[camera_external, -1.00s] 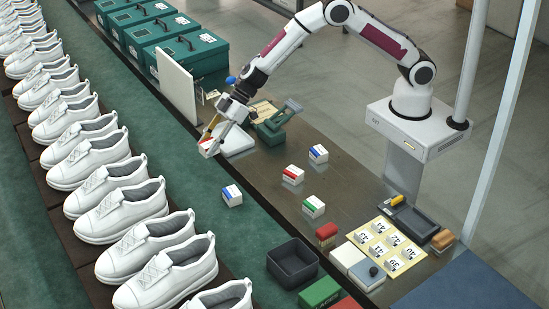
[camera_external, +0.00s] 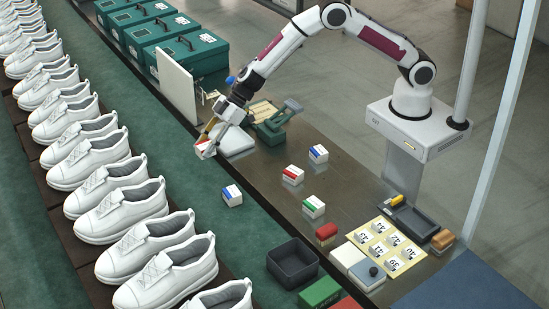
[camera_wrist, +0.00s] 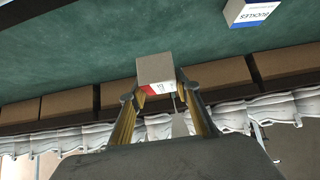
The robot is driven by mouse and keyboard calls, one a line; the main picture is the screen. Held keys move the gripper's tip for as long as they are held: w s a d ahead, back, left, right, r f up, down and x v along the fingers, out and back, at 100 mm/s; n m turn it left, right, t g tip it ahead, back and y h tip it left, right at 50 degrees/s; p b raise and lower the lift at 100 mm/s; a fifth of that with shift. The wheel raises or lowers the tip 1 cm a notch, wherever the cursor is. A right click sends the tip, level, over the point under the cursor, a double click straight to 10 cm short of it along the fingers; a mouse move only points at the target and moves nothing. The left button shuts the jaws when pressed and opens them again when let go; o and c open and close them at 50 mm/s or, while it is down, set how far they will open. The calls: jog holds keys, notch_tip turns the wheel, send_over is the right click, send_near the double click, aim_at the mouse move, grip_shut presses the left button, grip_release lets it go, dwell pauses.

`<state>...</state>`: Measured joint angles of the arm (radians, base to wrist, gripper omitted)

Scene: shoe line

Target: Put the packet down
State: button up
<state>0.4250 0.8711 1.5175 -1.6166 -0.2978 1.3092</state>
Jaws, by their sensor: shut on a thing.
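In the outside view my gripper (camera_external: 211,138) is shut on a small white packet with a red part (camera_external: 205,149), over the near side of the work table. In the wrist view the packet (camera_wrist: 155,71) sits between the two fingertips of my gripper (camera_wrist: 155,92); its plain grey-brown face and a strip of red and white show. I cannot tell for sure whether the packet touches a surface below. A blue and white packet (camera_external: 232,195) lies on the green surface, and one shows at the top of the wrist view (camera_wrist: 252,12).
White shoes (camera_external: 120,212) stand in a row along the left. Red, blue and green marked packets (camera_external: 293,175) lie on the dark table. A black tray (camera_external: 292,262) is at the front. A white upright panel (camera_external: 176,86) and a green device (camera_external: 272,128) stand near my gripper.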

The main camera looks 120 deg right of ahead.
jog(key=shift+f, duration=2.35)
jog(key=shift+f, duration=0.1)
jog(key=shift+f, duration=1.8)
jog(key=o, duration=1.1)
jog(key=shift+f, duration=0.1)
jog(key=shift+o, duration=0.2)
jog(key=shift+r, duration=0.2)
jog(key=shift+v, duration=0.85)
jog(key=v, duration=1)
